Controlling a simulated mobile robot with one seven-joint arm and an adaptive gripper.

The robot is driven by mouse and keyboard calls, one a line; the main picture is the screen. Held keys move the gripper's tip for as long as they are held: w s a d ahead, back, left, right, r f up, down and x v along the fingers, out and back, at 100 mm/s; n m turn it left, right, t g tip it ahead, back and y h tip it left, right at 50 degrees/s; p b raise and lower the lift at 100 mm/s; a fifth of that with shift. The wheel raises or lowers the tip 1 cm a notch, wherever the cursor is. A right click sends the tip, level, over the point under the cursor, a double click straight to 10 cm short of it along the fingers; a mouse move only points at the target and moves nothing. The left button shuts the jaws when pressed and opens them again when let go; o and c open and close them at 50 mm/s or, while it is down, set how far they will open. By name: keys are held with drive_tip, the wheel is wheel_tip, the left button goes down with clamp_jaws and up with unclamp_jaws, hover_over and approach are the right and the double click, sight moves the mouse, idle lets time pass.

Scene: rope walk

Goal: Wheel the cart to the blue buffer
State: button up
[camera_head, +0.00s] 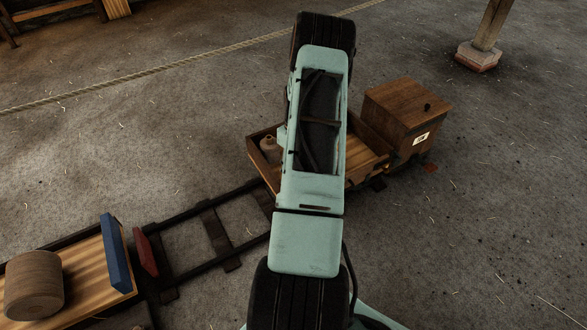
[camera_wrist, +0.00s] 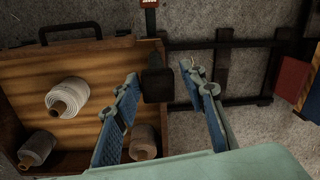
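The cart (camera_head: 365,157) is a wooden tray on the rails, partly hidden behind my arm. In the wrist view the cart's floor (camera_wrist: 105,68) carries three pale spools, one of them partly behind a finger. A dark upright block (camera_wrist: 157,85) stands at the cart's rail-side edge. My gripper (camera_wrist: 160,78) is open, with its blue-padded fingers on either side of that block and a gap on both sides. The blue buffer (camera_head: 115,254) is an upright board at the end of a striped wooden platform, at the lower left. It also shows at the wrist view's right edge (camera_wrist: 309,88).
A red board (camera_head: 145,252) stands just in front of the blue buffer, on the cart's side. Bare rails (camera_head: 207,232) run between it and the cart. A wooden box (camera_head: 407,110) sits at the cart's far end.

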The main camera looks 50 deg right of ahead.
drive_tip(key=shift+w+a+r+p, duration=0.1)
drive_tip(key=shift+r+p, duration=2.1)
drive_tip(key=shift+r, duration=1.65)
